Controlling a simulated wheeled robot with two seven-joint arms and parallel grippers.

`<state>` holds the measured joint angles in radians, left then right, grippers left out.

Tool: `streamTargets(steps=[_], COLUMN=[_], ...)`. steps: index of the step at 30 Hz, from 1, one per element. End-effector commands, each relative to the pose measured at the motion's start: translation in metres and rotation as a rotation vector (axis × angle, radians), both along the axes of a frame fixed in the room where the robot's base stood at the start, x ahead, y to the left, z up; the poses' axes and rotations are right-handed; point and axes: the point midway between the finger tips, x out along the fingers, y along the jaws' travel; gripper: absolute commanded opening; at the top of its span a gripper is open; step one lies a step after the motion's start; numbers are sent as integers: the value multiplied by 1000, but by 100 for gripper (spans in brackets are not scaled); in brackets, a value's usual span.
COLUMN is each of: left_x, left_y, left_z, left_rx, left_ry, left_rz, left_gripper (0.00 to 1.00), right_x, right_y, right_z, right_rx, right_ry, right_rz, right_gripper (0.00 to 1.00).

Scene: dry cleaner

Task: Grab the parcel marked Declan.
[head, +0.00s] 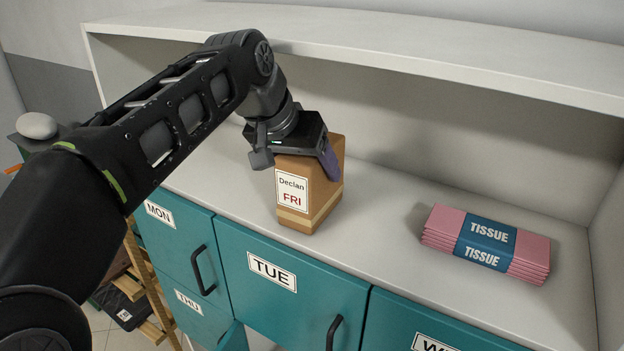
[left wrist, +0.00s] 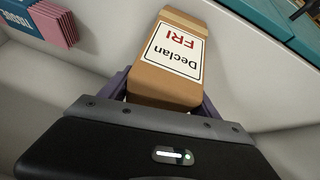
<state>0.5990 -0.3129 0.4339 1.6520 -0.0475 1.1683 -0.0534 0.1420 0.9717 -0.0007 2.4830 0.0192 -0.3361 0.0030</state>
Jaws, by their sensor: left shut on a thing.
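The parcel (head: 309,195) is a brown box with a white label reading "Declan FRI". It stands upright on the white counter above the teal drawers in the head view. My left gripper (head: 297,159) comes down over its top and is shut on it, with a purple finger on its right side. In the left wrist view the parcel (left wrist: 172,58) sits between the two purple fingers, its label in full view. I cannot tell whether its base touches the counter. My right gripper is in neither view.
A stack of pink tissue (head: 486,243) with a blue band lies on the counter to the right. A white shelf (head: 400,42) overhangs behind. Teal drawers labelled MON, TUE (head: 290,276) and THU are below. Bare counter lies between parcel and tissue.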

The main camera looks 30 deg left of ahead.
Motion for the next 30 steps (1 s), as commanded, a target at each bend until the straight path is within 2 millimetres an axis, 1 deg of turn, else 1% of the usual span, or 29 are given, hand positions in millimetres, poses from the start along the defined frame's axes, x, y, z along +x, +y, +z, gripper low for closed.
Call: streamTargets(steps=[1, 2, 19, 20, 30], left_x=[0, 0, 0, 0, 1], left_y=[0, 0, -1, -1, 0], left_z=[0, 0, -1, 0, 2], left_rx=[-2, -2, -2, -2, -2], left_ry=[1, 1, 2, -1, 0], left_rz=[0, 0, 0, -1, -1], left_gripper=[55, 52, 6, 4, 4], right_x=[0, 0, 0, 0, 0], right_y=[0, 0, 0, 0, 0], right_z=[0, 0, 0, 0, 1], right_rx=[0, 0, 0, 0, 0], right_ry=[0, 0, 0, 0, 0], right_rz=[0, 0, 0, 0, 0], right_gripper=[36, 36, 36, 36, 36])
